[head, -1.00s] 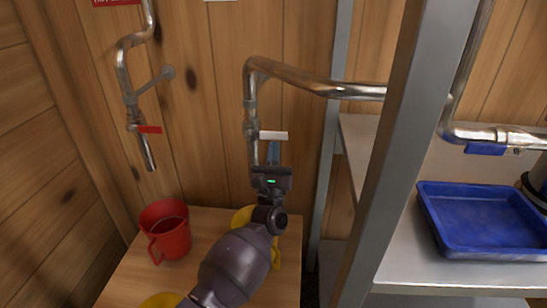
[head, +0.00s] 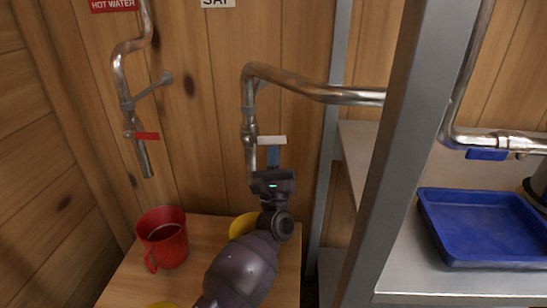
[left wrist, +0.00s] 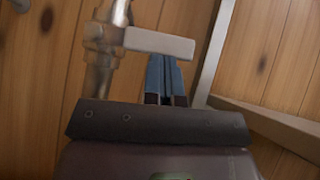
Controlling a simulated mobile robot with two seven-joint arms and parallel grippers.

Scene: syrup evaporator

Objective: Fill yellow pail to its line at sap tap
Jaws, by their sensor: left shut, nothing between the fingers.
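The sap tap (head: 250,130) is a metal pipe coming down the wall under a cropped sign (head: 217,3), with a white lever (head: 272,140) pointing right. The lever also shows in the left wrist view (left wrist: 160,43). My left gripper (head: 273,153) is shut and empty. Its blue fingertips (left wrist: 165,72) are at or just below the lever; I cannot tell whether they touch. A yellow object, likely the yellow pail (head: 241,226), stands on the wooden table below the tap, mostly hidden behind my left arm. Its fill line and contents are not visible.
A red pail (head: 163,238) stands on the table (head: 205,228) below the hot water tap (head: 141,150) with its red lever. A metal rack post (head: 385,170) and a blue tray (head: 485,228) are on the right.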

